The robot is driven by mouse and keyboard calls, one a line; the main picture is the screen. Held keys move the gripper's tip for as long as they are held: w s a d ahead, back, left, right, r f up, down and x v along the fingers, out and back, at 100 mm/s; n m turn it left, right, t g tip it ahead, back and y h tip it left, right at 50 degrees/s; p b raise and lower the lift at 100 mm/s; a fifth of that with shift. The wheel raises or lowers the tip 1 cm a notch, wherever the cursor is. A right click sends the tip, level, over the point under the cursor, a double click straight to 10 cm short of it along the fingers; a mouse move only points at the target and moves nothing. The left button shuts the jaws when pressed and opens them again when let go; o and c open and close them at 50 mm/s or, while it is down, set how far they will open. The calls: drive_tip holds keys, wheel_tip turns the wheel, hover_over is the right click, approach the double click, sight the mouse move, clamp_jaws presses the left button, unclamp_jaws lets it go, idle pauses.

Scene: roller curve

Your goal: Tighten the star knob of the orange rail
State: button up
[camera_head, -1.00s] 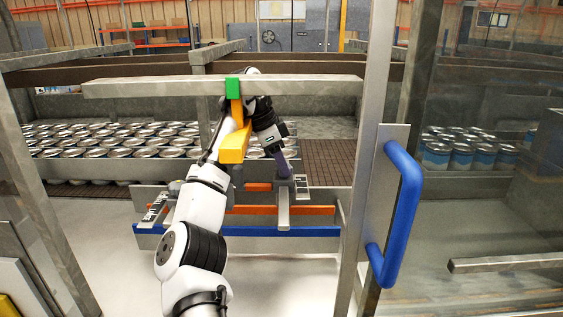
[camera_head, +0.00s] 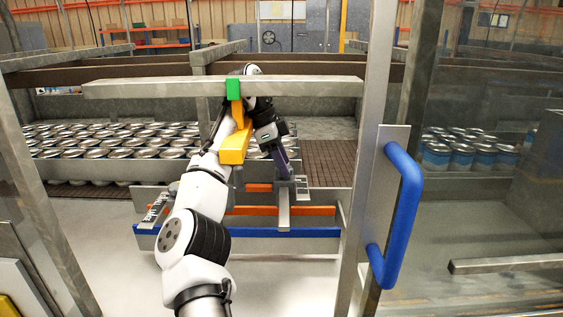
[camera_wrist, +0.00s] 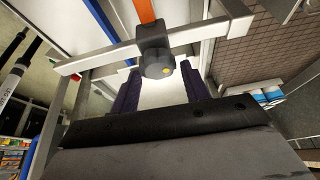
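The orange rail (camera_head: 310,211) runs across the fixture beyond the frame, and a strip of it shows at the top of the wrist view (camera_wrist: 146,10). A dark grey star knob (camera_wrist: 156,58) with a small yellow dot sits on a metal crossbar (camera_wrist: 104,57) by the orange rail. My gripper (camera_wrist: 161,72) has two purple fingers, spread apart, with the knob between their tips in the wrist view. I cannot tell whether either finger touches it. In the head view my gripper (camera_head: 282,160) reaches down at the fixture and the knob is not clearly visible.
A blue rail (camera_head: 275,232) lies in front of the orange one. A metal bar (camera_head: 310,86) with a green block (camera_head: 232,88) crosses above my arm. A door post with a blue handle (camera_head: 408,200) stands at right. Several cans (camera_head: 100,150) fill the left conveyor.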

drive_tip(key=shift+o, duration=1.1)
drive_tip(key=shift+f, duration=0.15)
drive_tip(key=shift+a, duration=0.1)
drive_tip(key=v, duration=0.7)
drive_tip(key=shift+r, duration=0.3)
